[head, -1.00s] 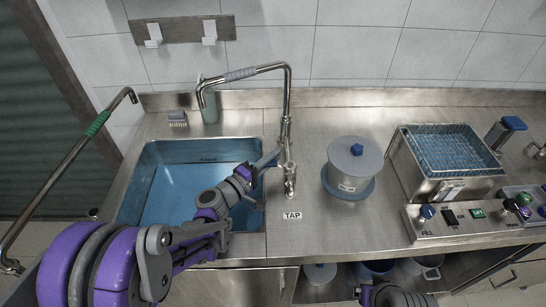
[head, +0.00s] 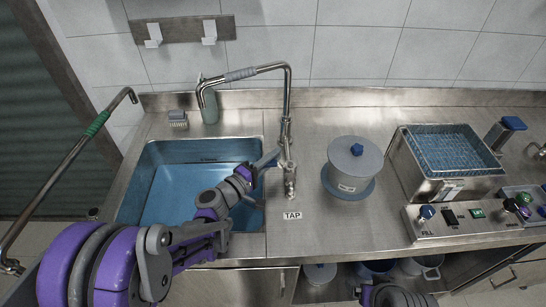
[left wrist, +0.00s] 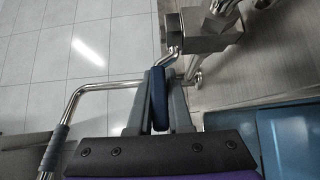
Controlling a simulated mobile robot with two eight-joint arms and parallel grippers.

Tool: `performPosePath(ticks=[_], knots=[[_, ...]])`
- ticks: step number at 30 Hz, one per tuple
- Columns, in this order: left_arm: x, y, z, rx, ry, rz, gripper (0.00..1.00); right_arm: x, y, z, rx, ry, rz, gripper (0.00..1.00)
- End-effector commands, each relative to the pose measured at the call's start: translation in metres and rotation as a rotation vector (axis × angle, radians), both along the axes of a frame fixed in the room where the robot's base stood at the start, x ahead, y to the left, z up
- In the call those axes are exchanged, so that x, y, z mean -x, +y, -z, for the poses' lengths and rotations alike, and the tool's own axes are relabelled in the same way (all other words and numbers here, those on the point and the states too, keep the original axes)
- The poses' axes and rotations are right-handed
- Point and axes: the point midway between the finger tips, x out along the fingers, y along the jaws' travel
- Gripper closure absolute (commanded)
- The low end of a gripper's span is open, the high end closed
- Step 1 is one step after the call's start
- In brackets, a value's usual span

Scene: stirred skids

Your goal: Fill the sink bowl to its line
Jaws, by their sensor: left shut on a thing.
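The steel sink bowl (head: 150,158) is at the left of the counter in the head view. Its lower part looks blue, and a short dark mark shows high on its back wall. I cannot tell the water level against a line. The tap (head: 287,135) stands at the bowl's right edge, with its spout bent left over the bowl. My left gripper (head: 268,161) is at the tap's side, shut on its blue lever (left wrist: 159,98), which shows between the fingers in the left wrist view. No stream from the spout is clear. My right gripper is not in view.
A TAP label (head: 292,216) lies in front of the tap. A lidded grey pot (head: 354,165) stands to its right, then a steel basket bath (head: 447,185) and a control panel (head: 470,222). A green bottle (head: 209,106) stands behind the bowl.

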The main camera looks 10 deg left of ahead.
Motion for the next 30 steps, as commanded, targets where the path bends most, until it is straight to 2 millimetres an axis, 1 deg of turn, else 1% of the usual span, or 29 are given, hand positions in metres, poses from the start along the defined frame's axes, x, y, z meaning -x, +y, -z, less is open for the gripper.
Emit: performPosePath(ticks=[8,16,24,25,29,30], knots=[[0.0001,0.0001,-0.0001,0.0,0.0,-0.001,1.0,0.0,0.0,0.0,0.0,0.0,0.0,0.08],[0.0049,0.0002,-0.0003,0.001,0.0,-0.088,1.0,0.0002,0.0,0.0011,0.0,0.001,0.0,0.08],[0.0048,0.001,-0.0001,0.0,0.0,-0.095,1.0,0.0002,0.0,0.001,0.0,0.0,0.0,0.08],[0.0048,0.001,-0.0001,0.0,0.0,-0.095,0.79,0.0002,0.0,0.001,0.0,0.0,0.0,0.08],[0.0048,0.001,0.0,0.0,0.0,-0.095,0.56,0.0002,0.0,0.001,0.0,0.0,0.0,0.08],[0.0048,0.001,0.0,0.0,0.0,-0.095,0.53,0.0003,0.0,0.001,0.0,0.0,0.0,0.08]])
